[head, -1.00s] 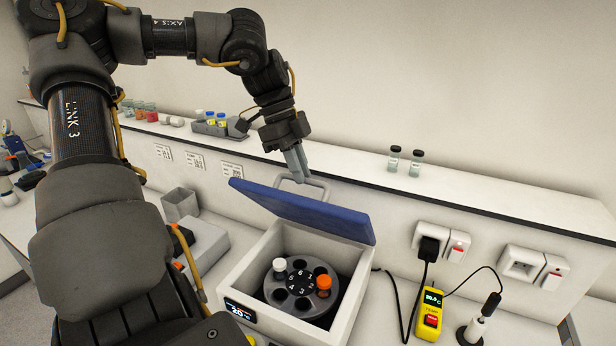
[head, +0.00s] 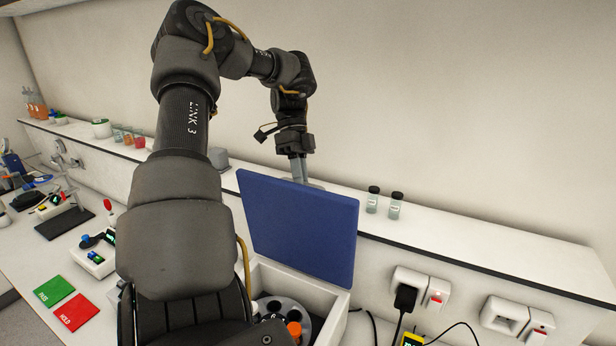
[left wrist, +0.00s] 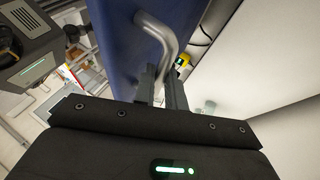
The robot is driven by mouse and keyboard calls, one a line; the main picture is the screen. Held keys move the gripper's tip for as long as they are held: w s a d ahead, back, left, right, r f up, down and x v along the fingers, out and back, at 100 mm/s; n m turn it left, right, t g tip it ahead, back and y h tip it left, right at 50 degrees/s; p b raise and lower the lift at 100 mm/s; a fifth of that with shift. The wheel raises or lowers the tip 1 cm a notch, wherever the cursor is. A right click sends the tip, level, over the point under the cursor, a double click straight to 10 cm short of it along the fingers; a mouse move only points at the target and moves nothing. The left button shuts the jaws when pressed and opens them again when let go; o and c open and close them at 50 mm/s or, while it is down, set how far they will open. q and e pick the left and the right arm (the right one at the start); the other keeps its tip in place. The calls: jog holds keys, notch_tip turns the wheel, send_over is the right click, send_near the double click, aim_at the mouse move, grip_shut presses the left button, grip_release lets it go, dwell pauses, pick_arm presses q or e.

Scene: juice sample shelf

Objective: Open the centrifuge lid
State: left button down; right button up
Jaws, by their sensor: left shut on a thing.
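The centrifuge (head: 338,312) is a white box on the bench in the head view, with its blue lid (head: 300,228) standing raised, close to upright. Inside is a dark round rotor (head: 287,306) with an orange-capped tube (head: 294,329); my left arm hides part of it. My left gripper (head: 299,178) is behind the lid's top edge, shut on the metal lid handle. The left wrist view shows the handle (left wrist: 160,35) running from the blue lid (left wrist: 115,40) down to the gripper's fingers (left wrist: 162,88). My right gripper is not in view.
Two dark-capped vials (head: 384,202) stand on the shelf right of the lid. Power sockets (head: 420,288) are on the wall below. Green (head: 54,291) and red (head: 75,312) mats lie on the left of the bench. A yellow device (head: 412,340) is at the bottom edge.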

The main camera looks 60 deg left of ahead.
pick_arm(q)
jog(key=shift+s+f, duration=0.1)
jog(key=shift+f, duration=0.2)
jog(key=c, duration=1.6)
grip_release()
jog(key=shift+a, duration=0.15)
jog(key=shift+o, duration=0.7)
jog(key=shift+w+a+f, duration=0.1)
jog(key=shift+w+a, duration=0.1)
jog(key=shift+w, duration=0.1)
jog(key=v, duration=1.1)
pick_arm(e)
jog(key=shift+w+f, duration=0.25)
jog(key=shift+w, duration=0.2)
pick_arm(q)
jog(key=shift+f, duration=0.15)
jog(key=shift+w, duration=0.1)
